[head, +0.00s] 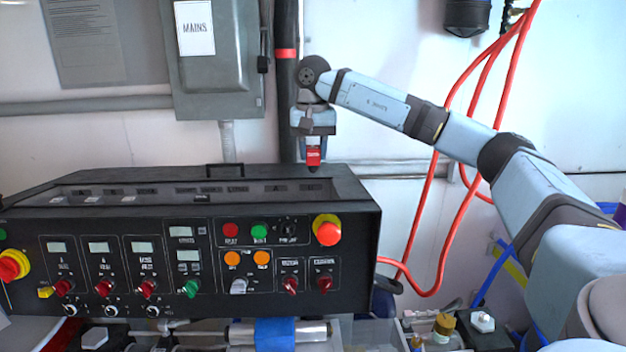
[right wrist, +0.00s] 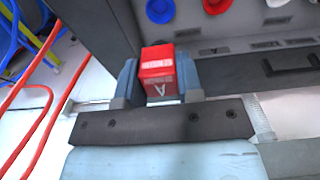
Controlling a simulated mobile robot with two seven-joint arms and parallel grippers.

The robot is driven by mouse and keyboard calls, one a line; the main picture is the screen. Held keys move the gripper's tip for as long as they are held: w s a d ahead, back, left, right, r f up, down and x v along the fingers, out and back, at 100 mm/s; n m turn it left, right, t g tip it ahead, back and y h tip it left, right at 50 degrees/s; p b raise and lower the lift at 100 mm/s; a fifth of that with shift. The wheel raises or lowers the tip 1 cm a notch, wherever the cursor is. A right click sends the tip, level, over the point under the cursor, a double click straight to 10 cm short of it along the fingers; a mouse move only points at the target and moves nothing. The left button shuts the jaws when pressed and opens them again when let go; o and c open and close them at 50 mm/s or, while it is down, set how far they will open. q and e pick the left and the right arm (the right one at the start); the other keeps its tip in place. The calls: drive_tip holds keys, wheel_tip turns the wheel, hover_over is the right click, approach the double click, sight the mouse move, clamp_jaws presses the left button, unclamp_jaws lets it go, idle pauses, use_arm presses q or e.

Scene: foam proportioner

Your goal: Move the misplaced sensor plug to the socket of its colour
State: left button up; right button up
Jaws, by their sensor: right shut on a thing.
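A red plug (head: 313,156) with white lettering is pinched between the fingers of my right gripper (head: 313,148), above the back right of the black console's top. In the right wrist view the red plug (right wrist: 158,70) shows a white "A" on one face, and the grey fingers sit on either side of it. A blue round fitting (right wrist: 160,10), a red round fitting (right wrist: 216,5) and a white fitting (right wrist: 278,3) lie along the console's top, apart from the held plug. I cannot tell whether these are plugs or bare sockets. My left gripper is not in view.
The black console (head: 215,210) has knobs, buttons and small displays on its front. A grey mains box (head: 215,90) and a black vertical pipe (head: 287,110) stand behind it. Red hoses (head: 463,205) hang at the right. Bottles (head: 443,325) stand at the lower right.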

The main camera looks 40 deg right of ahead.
sight(313, 147)
wheel_tip(313, 147, up, 7)
drive_tip(key=shift+f, duration=0.15)
drive_tip(key=shift+r, duration=0.6)
drive_tip(key=shift+r+p, duration=0.5)
drive_tip(key=shift+p, duration=0.05)
wheel_tip(313, 147, up, 4)
drive_tip(key=p, duration=0.5)
drive_tip(key=shift+r, duration=0.2)
